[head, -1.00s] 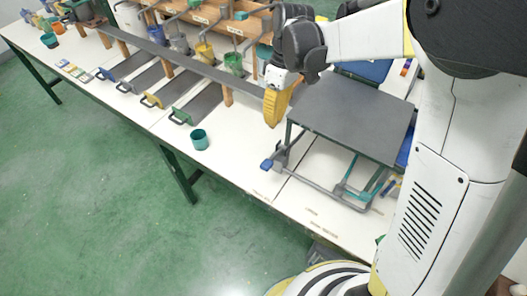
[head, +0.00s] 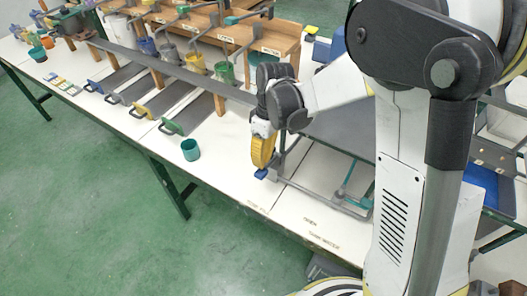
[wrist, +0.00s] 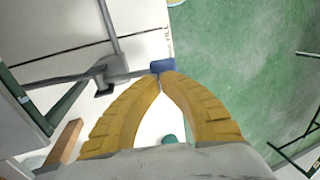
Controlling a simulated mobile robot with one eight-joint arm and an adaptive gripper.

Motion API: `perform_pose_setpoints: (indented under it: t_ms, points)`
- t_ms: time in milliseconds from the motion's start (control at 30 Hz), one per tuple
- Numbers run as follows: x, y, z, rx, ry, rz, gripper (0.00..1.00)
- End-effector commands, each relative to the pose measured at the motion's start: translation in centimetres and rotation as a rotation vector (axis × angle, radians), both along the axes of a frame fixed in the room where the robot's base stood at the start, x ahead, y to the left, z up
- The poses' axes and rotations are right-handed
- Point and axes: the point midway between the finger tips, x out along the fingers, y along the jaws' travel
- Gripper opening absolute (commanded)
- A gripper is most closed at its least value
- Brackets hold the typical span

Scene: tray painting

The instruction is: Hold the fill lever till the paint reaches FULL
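The fill lever ends in a blue handle (head: 262,173) on a grey linkage at the table's front edge. In the wrist view the blue handle (wrist: 162,66) is right by my fingertips, with the marking FILL beside it. My gripper (head: 263,165) has yellow fingers pointing down just above the handle. In the wrist view the fingertips of my gripper (wrist: 160,75) meet, with a gap only further up between the fingers. They look at or very near the handle; contact is not certain. No paint level or FULL mark is readable.
A teal cup (head: 190,149) stands on the white table left of my gripper. A dark raised plate (head: 345,125) on a frame is to the right, partly hidden by my arm. Coloured-handled trays and several paint pots line the left and back. Bare tabletop lies around the cup.

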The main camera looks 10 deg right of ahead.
Motion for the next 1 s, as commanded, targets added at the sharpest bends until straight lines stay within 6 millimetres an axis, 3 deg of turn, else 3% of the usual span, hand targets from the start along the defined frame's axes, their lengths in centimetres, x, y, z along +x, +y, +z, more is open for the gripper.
perform_pose_setpoints:
  t_ms: [133, 567, 833, 1000]
  points:
    - [-0.2, 0.2, -1.0, 0.000, 0.000, 0.000, 0.00]
    - [-0.4, 0.3, -1.4, -0.015, -0.018, 0.000, 0.00]
    - [-1.3, 1.1, -4.8, -0.203, -0.260, 0.005, 0.00]
    - [-1.3, 1.0, -6.0, -0.226, -0.291, -0.001, 0.00]
